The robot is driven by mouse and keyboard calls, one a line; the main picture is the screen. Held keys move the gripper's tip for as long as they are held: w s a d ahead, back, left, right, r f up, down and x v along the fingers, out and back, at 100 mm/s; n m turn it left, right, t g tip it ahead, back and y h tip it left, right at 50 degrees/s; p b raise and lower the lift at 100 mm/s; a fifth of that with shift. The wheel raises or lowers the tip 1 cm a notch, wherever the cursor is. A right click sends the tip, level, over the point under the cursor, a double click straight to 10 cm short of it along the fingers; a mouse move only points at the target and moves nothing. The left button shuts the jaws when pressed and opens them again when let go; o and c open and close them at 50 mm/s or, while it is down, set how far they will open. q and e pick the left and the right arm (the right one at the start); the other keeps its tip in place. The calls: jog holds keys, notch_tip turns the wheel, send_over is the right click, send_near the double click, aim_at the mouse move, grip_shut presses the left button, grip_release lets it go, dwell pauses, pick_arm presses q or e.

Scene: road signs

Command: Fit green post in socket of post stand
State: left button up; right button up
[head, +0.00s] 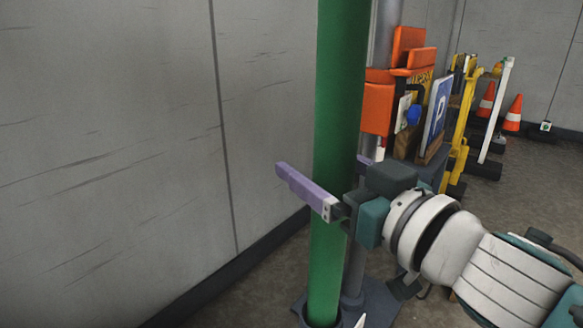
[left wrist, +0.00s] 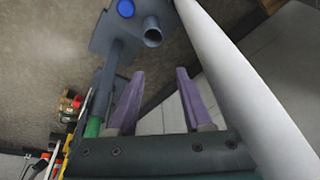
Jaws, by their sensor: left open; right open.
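A thick green post (head: 335,100) stands upright in the head view and runs out of the top of the frame. Its lower end meets a dark round collar of the post stand (head: 378,305) at the bottom edge; how deep it sits is cut off. My right gripper (head: 322,168) is open, its purple fingers on either side of the post. In the left wrist view my left gripper (left wrist: 155,85) is open with nothing between its fingers. Beyond them are a grey plate (left wrist: 105,38) with a hollow socket tube (left wrist: 152,38) and a blue disc (left wrist: 125,8).
A grey pole (head: 386,30) stands just behind the green post. Orange blocks (head: 378,108), a blue parking sign (head: 436,118), yellow barriers and traffic cones (head: 513,113) are at the right. A grey wall (head: 110,150) fills the left. A white pole (left wrist: 235,75) crosses the left wrist view.

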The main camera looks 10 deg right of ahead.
jog(key=p+v, duration=0.1)
jog(key=v, duration=0.8)
jog(key=shift+r, duration=0.1)
jog(key=s+d+r+m+g+h+p, duration=0.1)
jog(key=d+r+m+g+h+p, duration=0.15)
jog(key=r+p, duration=0.45)
jog(key=s+d+r+m+g+h+p, duration=0.1)
jog(key=s+d+r+h+p, duration=0.2)
jog(key=p, duration=0.6)
jog(key=s+a+r+n+g+p, duration=0.25)
jog(key=s+r+g+p, duration=0.75)
jog(key=s+r+p, duration=0.95)
jog(key=w+r+p, duration=0.2)
jog(key=r+p, duration=1.3)
jog(key=p, duration=0.2)
jog(key=w+r+p, duration=0.2)
jog(key=r+p, duration=1.3)
jog(key=p, duration=0.3)
jog(key=shift+r+m, duration=0.25)
jog(key=shift+m, duration=0.15)
